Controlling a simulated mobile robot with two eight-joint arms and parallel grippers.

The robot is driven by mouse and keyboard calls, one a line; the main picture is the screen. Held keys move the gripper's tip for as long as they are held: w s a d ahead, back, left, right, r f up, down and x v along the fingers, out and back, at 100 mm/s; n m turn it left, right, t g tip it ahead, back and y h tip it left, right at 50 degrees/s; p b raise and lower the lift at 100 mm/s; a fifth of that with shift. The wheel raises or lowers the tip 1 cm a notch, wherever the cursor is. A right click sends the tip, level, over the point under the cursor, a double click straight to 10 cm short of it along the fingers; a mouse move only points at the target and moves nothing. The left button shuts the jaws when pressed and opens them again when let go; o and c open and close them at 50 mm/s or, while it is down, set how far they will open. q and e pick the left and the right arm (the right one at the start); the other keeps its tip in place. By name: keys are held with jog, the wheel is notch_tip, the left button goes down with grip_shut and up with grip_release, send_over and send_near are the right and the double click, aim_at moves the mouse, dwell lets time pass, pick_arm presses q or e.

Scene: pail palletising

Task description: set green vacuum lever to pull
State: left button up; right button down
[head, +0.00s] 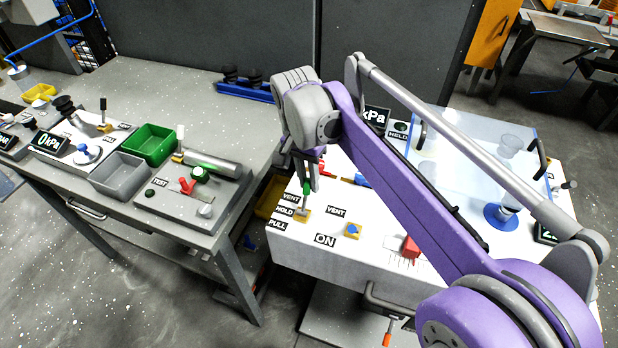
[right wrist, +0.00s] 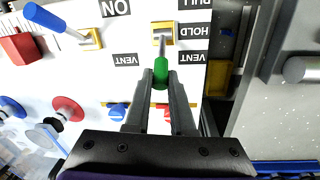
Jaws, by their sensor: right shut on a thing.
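The green vacuum lever (head: 307,188) stands on a yellow-edged base at the left of the white panel, beside the VENT, HOLD and PULL labels. My right gripper (head: 312,178) comes down from above and is shut on its green handle. In the right wrist view, the handle (right wrist: 160,72) sits between the fingers of the right gripper (right wrist: 161,82). The metal shaft runs from the handle to the base, whose middle lies beside HOLD. The handle appears level with VENT there, but I cannot tell the exact setting. My left gripper is not in view.
A blue-handled lever (right wrist: 52,20) stands beside the ON label. A red block (head: 410,248) and a clear chamber (head: 460,150) lie farther right on the panel. The grey bench (head: 232,100) at left holds a green bin (head: 150,146) and a grey bin (head: 120,174).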

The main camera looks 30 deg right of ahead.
aim_at(306, 195)
jog(key=shift+s+a+r+t+h+p, duration=0.35)
jog(key=shift+a+t+h+p, duration=0.15)
jog(key=shift+h, duration=0.1)
jog(key=shift+s+a+r+t+h+p, duration=0.2)
jog(key=shift+s+a+t+h+p, duration=0.2)
jog(key=shift+t+h+p, duration=0.15)
jog(key=shift+s+a+r+t+h+p, duration=0.1)
jog(key=shift+s+a+t+h+p, duration=0.25)
jog(key=shift+a+t+h, duration=0.3)
jog(key=shift+s+a+t+h, duration=0.35)
jog(key=shift+s+t+h, duration=0.15)
jog(key=shift+h, duration=0.3)
jog(key=shift+s+a+f+t+h, duration=0.3)
jog(key=shift+s+a+t+h, duration=0.2)
jog(key=shift+a+t+h, duration=0.3)
jog(key=shift+s+a+f+m+t+h+b, duration=0.3)
jog(key=shift+t+h, duration=0.2)
jog(key=shift+h, duration=0.25)
jog(key=shift+s+a+f+m+t+h+b, duration=0.15)
jog(key=shift+s+a+t+h+b, duration=0.25)
jog(key=shift+h, duration=0.35)
jog(key=shift+d, duration=0.1)
jog(key=c, duration=0.8)
grip_release()
jog(key=shift+o, duration=0.2)
jog(key=shift+s, duration=0.1)
